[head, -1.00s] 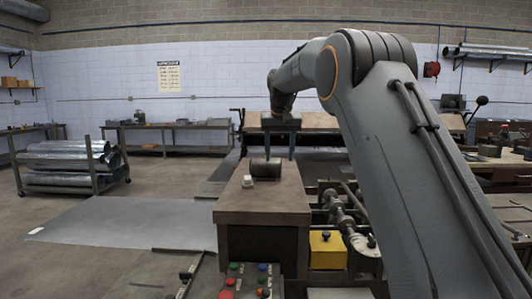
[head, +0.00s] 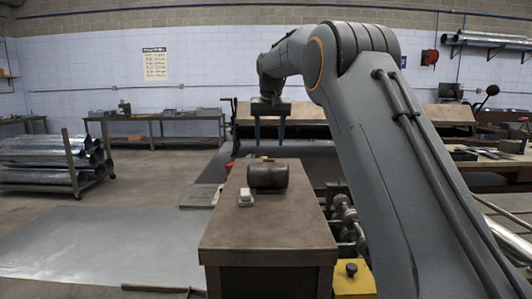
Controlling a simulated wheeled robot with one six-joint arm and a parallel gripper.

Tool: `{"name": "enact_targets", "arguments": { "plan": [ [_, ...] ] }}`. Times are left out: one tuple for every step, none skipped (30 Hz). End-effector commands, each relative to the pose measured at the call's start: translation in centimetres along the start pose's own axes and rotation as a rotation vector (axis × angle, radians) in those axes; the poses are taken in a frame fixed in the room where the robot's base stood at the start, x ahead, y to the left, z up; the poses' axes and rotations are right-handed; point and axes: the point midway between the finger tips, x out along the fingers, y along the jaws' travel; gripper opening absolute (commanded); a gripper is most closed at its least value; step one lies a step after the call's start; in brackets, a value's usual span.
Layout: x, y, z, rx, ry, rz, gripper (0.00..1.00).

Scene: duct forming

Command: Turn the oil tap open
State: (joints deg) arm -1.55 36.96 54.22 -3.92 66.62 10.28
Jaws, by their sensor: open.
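My gripper (head: 269,135) hangs fingers-down at the end of my arm, beyond the wooden-topped bench in the picture. Its two bluish fingers are apart with nothing between them. I cannot make out for certain which thing is the oil tap. A yellow box (head: 351,284) with a black knob (head: 351,269) on top stands low right of the bench, partly cut off by the lower edge and my arm. My gripper is far from this knob. Metal shafts and wheels (head: 346,222) of a machine show behind the box, partly hidden by my arm.
A dark cylinder (head: 267,176) and a small white block (head: 246,198) lie on the brown bench (head: 268,232). A grey sheet (head: 110,245) covers the floor at left. A rack of metal ducts (head: 50,160) stands beyond it. Tables line the back wall.

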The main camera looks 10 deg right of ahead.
Motion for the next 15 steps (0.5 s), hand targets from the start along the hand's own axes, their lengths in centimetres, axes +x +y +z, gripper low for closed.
{"name": "enact_targets", "arguments": {
  "plan": [
    [0.2,0.0,0.0,0.0,-0.001,0.0,0.53],
    [0.4,0.0,0.0,0.0,-0.002,0.0,0.53],
    [0.8,0.0,0.1,0.0,-0.003,0.001,0.53],
    [1.2,0.0,0.1,0.0,-0.004,0.001,0.53],
    [1.5,0.0,0.1,0.0,-0.005,0.001,0.53],
    [2.1,0.0,0.1,0.0,-0.004,0.001,0.53],
    [2.5,0.0,0.1,0.0,-0.005,0.001,0.53],
    [3.0,0.0,0.1,0.0,-0.005,0.001,0.53],
    [3.7,0.0,0.1,0.0,-0.005,0.001,0.53],
    [4.1,0.0,0.1,0.0,-0.005,0.001,0.53],
    [4.6,0.0,0.1,0.0,-0.004,0.001,0.53],
    [5.2,0.0,0.1,0.0,-0.004,0.001,0.53],
    [5.6,0.0,0.1,0.0,-0.004,0.001,0.53],
    [5.9,0.0,0.1,0.0,-0.003,0.001,0.53],
    [6.4,0.0,0.1,0.0,-0.003,0.0,0.53]
  ]
}}
